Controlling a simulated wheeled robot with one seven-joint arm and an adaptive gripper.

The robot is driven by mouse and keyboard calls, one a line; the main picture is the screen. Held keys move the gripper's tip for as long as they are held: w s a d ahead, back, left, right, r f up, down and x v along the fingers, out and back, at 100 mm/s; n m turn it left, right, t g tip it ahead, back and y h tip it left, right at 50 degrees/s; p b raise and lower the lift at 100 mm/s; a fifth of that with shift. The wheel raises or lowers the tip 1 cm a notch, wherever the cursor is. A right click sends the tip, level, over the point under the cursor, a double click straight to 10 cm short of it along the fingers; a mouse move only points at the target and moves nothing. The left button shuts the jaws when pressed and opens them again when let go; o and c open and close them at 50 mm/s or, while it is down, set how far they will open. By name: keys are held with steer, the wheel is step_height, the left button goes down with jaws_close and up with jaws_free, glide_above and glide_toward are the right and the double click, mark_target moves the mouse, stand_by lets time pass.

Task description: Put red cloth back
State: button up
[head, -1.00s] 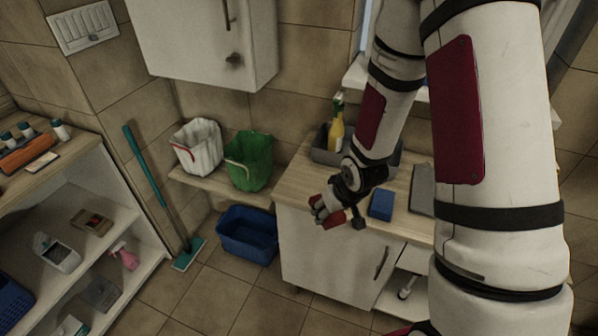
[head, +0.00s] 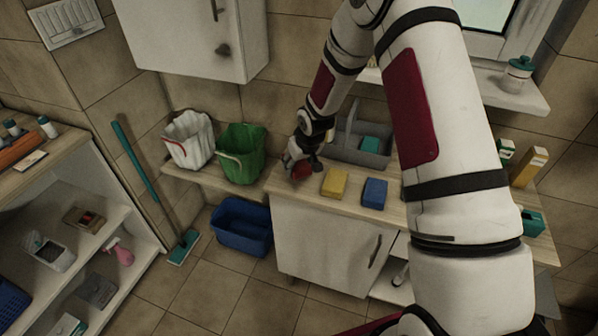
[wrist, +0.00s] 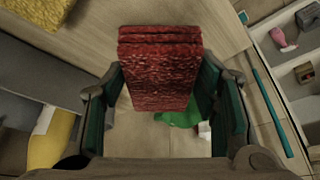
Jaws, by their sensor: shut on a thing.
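The red cloth (wrist: 160,65) is a folded, rough-textured block in the middle of the wrist view. My gripper (wrist: 162,95) is shut on it, with one green-padded finger on each side. In the head view my gripper (head: 300,160) is at the left end of the wooden counter (head: 300,187), and a bit of the red cloth (head: 302,171) shows under it. I cannot tell whether the cloth touches the counter. A yellow cloth (head: 335,182) and a blue cloth (head: 375,193) lie to the right in a row on the counter.
A grey caddy (head: 352,150) stands behind the cloths. A blue basin (head: 242,230) is on the floor. My arm hides part of the counter's right side.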

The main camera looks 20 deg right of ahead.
steer(key=shift+s+f+p, duration=0.1)
steer(key=shift+f+p, duration=0.2)
steer(key=shift+f, duration=1.4)
steer(key=shift+f, duration=0.2)
steer(key=o, duration=1.1)
